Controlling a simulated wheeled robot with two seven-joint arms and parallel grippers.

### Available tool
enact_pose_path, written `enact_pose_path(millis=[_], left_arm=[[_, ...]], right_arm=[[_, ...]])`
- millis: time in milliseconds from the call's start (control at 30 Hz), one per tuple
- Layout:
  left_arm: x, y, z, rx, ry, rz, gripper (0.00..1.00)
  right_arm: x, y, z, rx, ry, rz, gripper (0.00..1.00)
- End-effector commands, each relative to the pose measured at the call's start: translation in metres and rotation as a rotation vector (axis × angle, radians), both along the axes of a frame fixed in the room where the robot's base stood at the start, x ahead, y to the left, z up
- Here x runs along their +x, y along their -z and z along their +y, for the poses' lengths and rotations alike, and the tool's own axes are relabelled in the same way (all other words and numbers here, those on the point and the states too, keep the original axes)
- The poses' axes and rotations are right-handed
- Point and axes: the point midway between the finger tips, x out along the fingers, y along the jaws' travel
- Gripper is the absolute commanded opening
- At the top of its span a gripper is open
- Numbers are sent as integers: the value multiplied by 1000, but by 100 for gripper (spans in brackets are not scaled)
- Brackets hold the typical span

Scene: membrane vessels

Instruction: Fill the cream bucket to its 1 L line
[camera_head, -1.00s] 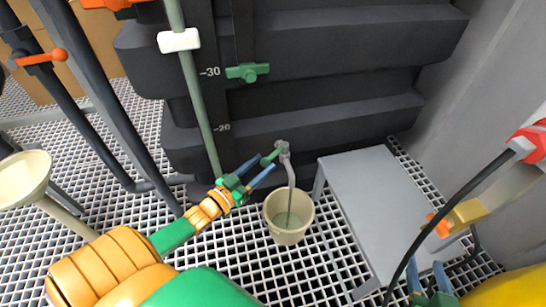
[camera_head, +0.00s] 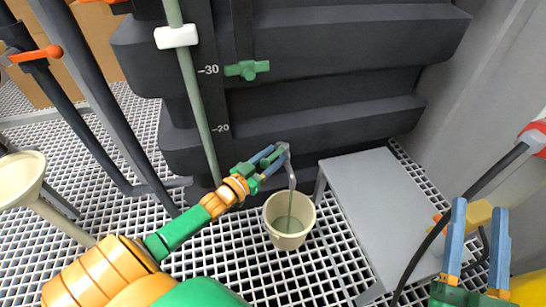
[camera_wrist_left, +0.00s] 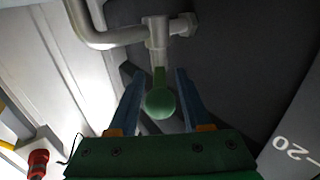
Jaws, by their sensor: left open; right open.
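The cream bucket (camera_head: 272,219) stands upright on the floor grating under the grey spout (camera_head: 292,178). A thin greenish stream falls from the spout into it, and greenish liquid shows inside; I cannot make out the 1 L line. The tap's green handle (camera_wrist_left: 160,101) lies between the fingers of my left gripper (camera_head: 279,152) in the left wrist view (camera_wrist_left: 160,76). That gripper is open, with gaps showing on both sides of the handle. My right gripper (camera_head: 481,208) is open and empty at the lower right, over the grey bench's right side.
The grey bench (camera_head: 375,200) stands right of the bucket, its top mostly bare. The dark ribbed tank (camera_head: 330,125) rises behind, with 20 and 30 marks and a green valve (camera_head: 247,70). A cream funnel (camera_head: 20,180) is at the left. A black hose (camera_head: 432,238) crosses the right.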

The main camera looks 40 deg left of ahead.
Motion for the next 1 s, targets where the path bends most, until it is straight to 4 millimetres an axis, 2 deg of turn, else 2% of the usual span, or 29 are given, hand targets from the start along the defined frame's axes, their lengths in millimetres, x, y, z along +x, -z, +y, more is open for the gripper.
enact_pose_path(millis=[167, 200, 367, 400, 1000], left_arm=[[0, 0, 0, 0, 0, 0, 49], [0, 0, 0, 0, 0, 0, 46], [0, 0, 0, 0, 0, 0, 3], [0, 0, 0, 0, 0, 0, 0], [0, 0, 0, 0, 0, 0, 0]], right_arm=[[0, 0, 0, 0, 0, -2, 50], [0, 0, 0, 0, 0, -1, 50], [0, 0, 0, 0, 0, 0, 50], [0, 0, 0, 0, 0, 0, 50], [0, 1, 0, -1, 0, 3, 50]])
